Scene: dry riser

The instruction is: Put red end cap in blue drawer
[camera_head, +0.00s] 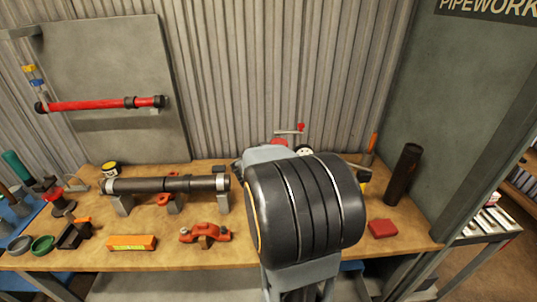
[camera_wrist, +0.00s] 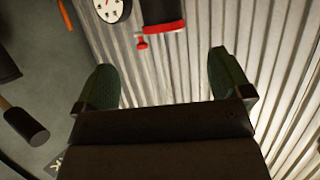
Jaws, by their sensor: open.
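My gripper (camera_wrist: 163,80) is open in the wrist view, its two dark green fingers apart with nothing between them. In the head view my black wrist hides it. I cannot clearly pick out the red end cap. In the wrist view a dark cylinder with a red rim (camera_wrist: 165,27) and a small red knob lie beyond the fingers. In the head view a red block (camera_head: 382,228) lies at the bench's right, and a red piece (camera_head: 57,196) stands at its left. Blue surfaces (camera_head: 58,284) show under the bench's front left; I cannot tell whether one is the drawer.
The wooden bench (camera_head: 180,258) holds a dark pipe on supports (camera_head: 165,184), an orange box (camera_head: 131,243), an orange clamp (camera_head: 205,234) and an upright dark tube (camera_head: 403,173). A red pipe (camera_head: 90,104) hangs on the wall panel. A gauge (camera_wrist: 112,9) shows in the wrist view.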

